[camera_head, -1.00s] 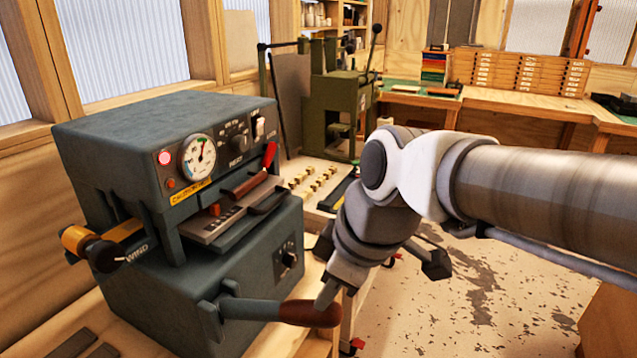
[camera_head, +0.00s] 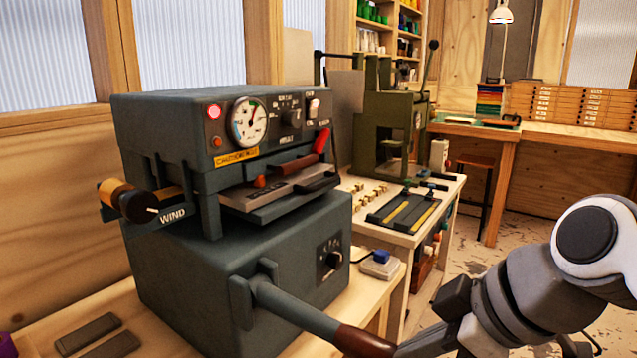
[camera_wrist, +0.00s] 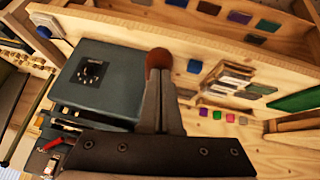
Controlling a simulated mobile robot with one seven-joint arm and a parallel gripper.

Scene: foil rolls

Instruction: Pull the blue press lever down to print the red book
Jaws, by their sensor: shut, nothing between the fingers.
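The blue-grey press (camera_head: 235,225) stands on a wooden bench at left. Its lever (camera_head: 295,308) slopes down to the right from the front, ending in a brown grip (camera_head: 362,341). My gripper (camera_head: 398,350) is shut and empty at the end of the grip, partly cut off by the picture's lower edge. In the wrist view, the shut fingers (camera_wrist: 160,98) overlap the rounded brown end (camera_wrist: 158,58); I cannot tell whether they touch it. A dark red-brown piece (camera_head: 293,163) lies in the press opening; I cannot tell if it is the red book.
A green press (camera_head: 392,125) stands behind, right of the blue-grey one. A side table (camera_head: 408,238) holds small brass pieces and a dark rack. A small box with a blue button (camera_head: 380,262) sits on the bench. Open floor lies to the right.

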